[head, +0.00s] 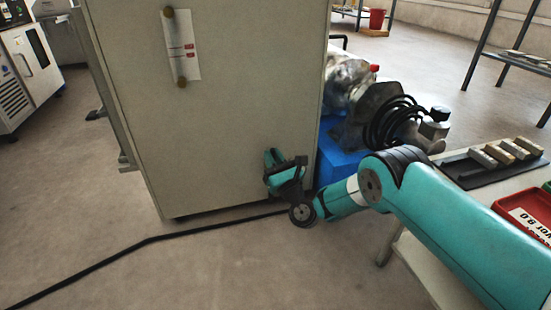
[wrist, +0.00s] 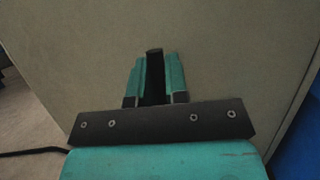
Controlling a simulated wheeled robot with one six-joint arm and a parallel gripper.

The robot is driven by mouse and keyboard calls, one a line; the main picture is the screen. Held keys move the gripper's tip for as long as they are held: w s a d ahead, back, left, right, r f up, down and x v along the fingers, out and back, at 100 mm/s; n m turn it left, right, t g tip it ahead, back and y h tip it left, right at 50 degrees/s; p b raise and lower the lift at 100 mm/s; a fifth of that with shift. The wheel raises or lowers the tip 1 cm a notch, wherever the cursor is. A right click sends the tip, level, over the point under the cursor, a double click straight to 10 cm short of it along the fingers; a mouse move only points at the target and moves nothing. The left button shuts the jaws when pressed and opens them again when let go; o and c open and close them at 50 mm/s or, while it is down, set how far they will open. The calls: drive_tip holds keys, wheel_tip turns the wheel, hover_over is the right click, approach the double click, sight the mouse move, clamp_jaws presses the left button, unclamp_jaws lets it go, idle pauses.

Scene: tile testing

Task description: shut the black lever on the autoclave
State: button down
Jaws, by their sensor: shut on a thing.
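The autoclave appears to be the large grey-beige cabinet (head: 235,110) in the middle of the head view; its flat panel also fills the wrist view (wrist: 230,60). My gripper (head: 271,158) is at the lower right of this panel, close to it. In the wrist view my gripper (wrist: 155,75) has its two teal fingers on either side of the black lever (wrist: 154,66), shut on it. The lever's tip sticks out a little beyond the fingers. Its lower part is hidden behind my gripper's black bar. In the head view I cannot make out the lever.
A blue base (head: 338,160) with a motor and coiled black cable (head: 392,125) stands right of the cabinet. A bench with a black tray of blocks (head: 505,152) and a red bin (head: 527,212) is at right. A black cable (head: 130,250) crosses the open floor.

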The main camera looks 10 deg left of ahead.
drive_tip(key=shift+d+r+m, duration=0.1)
drive_tip(key=shift+r+m, duration=0.05)
drive_tip(key=shift+m, duration=0.35)
drive_tip(key=c, duration=1.1)
unclamp_jaws()
drive_tip(key=shift+c, duration=0.2)
drive_tip(key=shift+s+d+p, duration=0.1)
drive_tip(key=shift+d+p, duration=0.05)
drive_tip(key=shift+p, duration=0.4)
drive_tip(key=p+v, duration=1.7)
drive_tip(key=shift+f, duration=0.25)
drive_tip(key=shift+s, duration=0.1)
